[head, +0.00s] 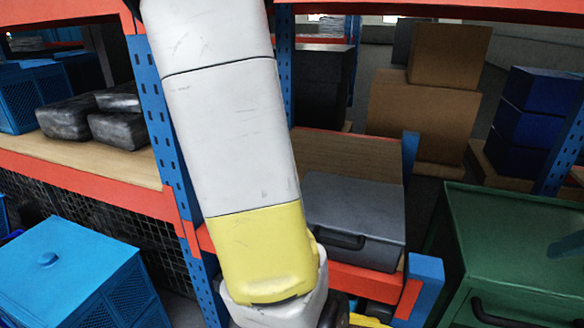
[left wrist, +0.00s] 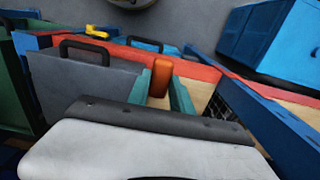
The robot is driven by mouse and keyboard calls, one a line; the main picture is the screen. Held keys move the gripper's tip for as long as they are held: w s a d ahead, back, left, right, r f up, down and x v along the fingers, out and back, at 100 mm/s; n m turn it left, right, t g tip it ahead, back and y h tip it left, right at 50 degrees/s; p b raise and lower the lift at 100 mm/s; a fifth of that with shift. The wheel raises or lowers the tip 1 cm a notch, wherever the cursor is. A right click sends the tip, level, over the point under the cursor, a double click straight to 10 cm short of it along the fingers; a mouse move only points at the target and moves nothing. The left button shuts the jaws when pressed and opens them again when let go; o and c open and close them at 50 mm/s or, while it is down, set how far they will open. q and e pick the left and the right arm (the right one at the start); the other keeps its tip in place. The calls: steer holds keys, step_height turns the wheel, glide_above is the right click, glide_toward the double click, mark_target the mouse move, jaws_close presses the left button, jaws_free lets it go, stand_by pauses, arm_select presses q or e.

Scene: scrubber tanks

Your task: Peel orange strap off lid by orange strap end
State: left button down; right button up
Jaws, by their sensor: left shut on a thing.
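In the left wrist view, the two teal fingers of my left gripper (left wrist: 161,92) are shut on an upright orange piece (left wrist: 161,76), which looks like the orange strap end. The orange piece stands out past the fingertips. I cannot make out the rest of the strap or a lid under it. In the head view my white and yellow arm fills the middle, and neither the strap nor the fingertips can be seen. My right gripper is in neither view.
A grey case (head: 355,215) with a dark handle sits on the orange-edged shelf right of my arm; it also shows in the left wrist view (left wrist: 85,85). A green box (head: 520,235) stands at right, a blue box (head: 60,265) at lower left. A blue rack post (head: 160,120) is close to my arm.

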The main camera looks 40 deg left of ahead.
arm_select(q)
steer(key=s+a, duration=0.2)
steer(key=a, duration=0.4)
steer(key=shift+a, duration=0.35)
stand_by(0.5)
steer(key=s+a, duration=0.2)
steer(key=a, duration=0.4)
steer(key=shift+a, duration=0.4)
stand_by(0.5)
steer(key=shift+s+a+f, duration=0.2)
steer(key=shift+s+f, duration=0.1)
steer(key=shift+s, duration=0.55)
steer(key=shift+s+a+f, duration=0.2)
steer(key=shift+s+f, duration=0.05)
steer(key=shift+s, duration=0.55)
steer(key=shift+s+a+f, duration=0.2)
steer(key=shift+s+f, duration=0.1)
steer(key=shift+s, duration=0.55)
steer(key=shift+s, duration=0.1)
steer(key=s, duration=0.2)
steer(key=shift+s+d, duration=0.3)
steer(key=shift+d, duration=0.1)
